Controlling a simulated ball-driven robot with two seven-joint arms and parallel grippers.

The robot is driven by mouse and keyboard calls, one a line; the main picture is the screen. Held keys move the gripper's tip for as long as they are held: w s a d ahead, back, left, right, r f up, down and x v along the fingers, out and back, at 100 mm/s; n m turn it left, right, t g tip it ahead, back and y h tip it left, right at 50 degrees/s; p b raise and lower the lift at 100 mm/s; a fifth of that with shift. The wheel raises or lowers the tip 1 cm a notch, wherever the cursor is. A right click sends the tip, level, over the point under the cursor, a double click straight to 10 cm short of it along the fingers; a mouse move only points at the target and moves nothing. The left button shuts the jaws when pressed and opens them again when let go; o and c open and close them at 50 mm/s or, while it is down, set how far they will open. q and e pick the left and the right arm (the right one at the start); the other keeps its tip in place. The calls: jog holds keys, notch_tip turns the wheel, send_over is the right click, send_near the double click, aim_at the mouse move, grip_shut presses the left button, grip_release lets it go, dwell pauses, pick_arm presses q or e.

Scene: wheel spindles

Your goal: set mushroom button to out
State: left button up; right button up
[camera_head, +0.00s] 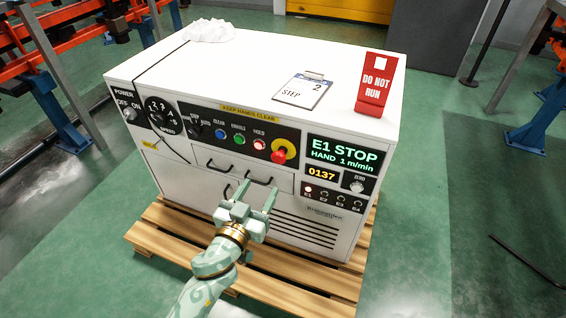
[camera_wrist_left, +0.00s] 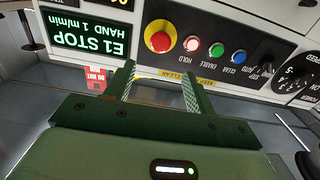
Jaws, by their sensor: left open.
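The mushroom button (camera_head: 279,157) is a red cap on a yellow round plate, at the right part of the control panel on the white cabinet (camera_head: 180,75). It also shows in the left wrist view (camera_wrist_left: 160,41), seen nearly head on. I cannot tell from these frames whether it is in or out. My left gripper (camera_head: 257,190) is open and empty, below the button and in front of the drawers. In the left wrist view, its two fingers (camera_wrist_left: 157,75) point toward the panel, with the button beyond and above the gap. The display (camera_head: 342,152) reads "E1 STOP, HAND 1 m/min".
Blue, green and red-lit buttons (camera_head: 239,139) sit left of the mushroom button, with selector knobs (camera_head: 159,113) farther left. A clipboard (camera_head: 303,91) and a red "DO NOT RUN" sign (camera_head: 374,84) are on top. A wooden pallet (camera_head: 165,238) lies under the cabinet.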

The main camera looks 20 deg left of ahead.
aim_at(277, 159)
pick_arm(q)
jog(key=w+b, duration=0.1)
jog(key=w, duration=0.5)
jog(key=w+b, duration=0.1)
jog(key=w, duration=0.4)
jog(key=shift+w+d+f, duration=0.15)
jog(key=shift+w+d, duration=0.05)
jog(key=shift+w, duration=0.85)
pick_arm(e)
jog(key=w+r+n+t, duration=0.1)
jog(key=w, duration=0.7)
jog(key=shift+a+r+h, duration=0.3)
jog(key=shift+a+r, duration=0.05)
jog(key=shift+a, duration=0.05)
pick_arm(q)
grip_shut()
jog(key=shift+s, duration=0.55)
jog(key=shift+c, duration=1.4)
grip_release()
jog(key=shift+o, duration=1.4)
jog(key=shift+s, duration=0.1)
pick_arm(e)
jog(key=shift+s+f, duration=0.15)
jog(key=shift+s, duration=0.25)
